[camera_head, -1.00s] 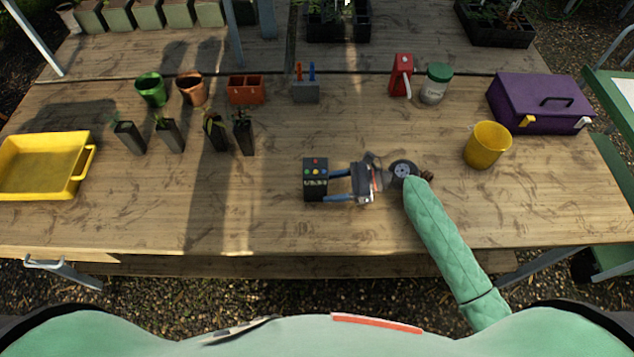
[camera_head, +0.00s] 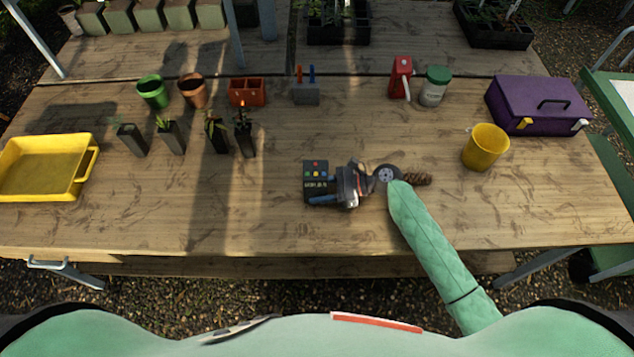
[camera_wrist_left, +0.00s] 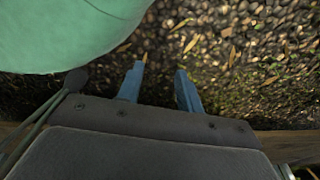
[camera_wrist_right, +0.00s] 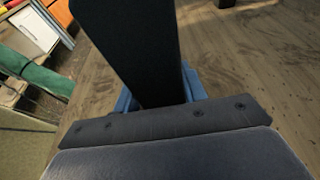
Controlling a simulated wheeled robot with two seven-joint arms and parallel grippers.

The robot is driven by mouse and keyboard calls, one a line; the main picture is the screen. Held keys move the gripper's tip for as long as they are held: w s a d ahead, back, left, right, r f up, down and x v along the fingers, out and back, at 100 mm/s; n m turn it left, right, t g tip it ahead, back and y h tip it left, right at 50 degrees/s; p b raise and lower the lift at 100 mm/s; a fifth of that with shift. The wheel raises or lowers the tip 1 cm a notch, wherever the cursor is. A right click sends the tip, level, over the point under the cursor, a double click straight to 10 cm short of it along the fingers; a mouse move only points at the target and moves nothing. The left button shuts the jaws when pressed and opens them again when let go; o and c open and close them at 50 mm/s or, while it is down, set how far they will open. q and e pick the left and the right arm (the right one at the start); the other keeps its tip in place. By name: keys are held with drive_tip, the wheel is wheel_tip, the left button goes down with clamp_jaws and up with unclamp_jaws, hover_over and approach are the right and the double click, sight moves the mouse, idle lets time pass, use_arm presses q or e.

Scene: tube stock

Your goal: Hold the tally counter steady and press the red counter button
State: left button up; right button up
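The tally counter (camera_head: 316,184) is a dark box on the table, with a display on its front and several coloured buttons on top. The red button (camera_head: 316,163) is uncovered. My right gripper (camera_head: 322,188) reaches in from the right, its fingers on both sides of the counter; the near blue finger crosses the lower front and the far finger is hidden. In the right wrist view the counter (camera_wrist_right: 135,45) fills the gap between the fingers; firm contact is unclear. My left gripper (camera_wrist_left: 160,75) is open and empty above gravel, outside the head view.
A brown pinecone-like object (camera_head: 416,178) lies beside my right wrist. A yellow cup (camera_head: 485,147) and purple toolbox (camera_head: 538,105) stand right. Potted seedlings (camera_head: 215,133) and a yellow tray (camera_head: 45,190) are left. The table just left of and in front of the counter is clear.

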use_arm(q)
clamp_jaws()
drive_tip(key=shift+a, duration=0.65)
drive_tip(key=shift+d, duration=1.05)
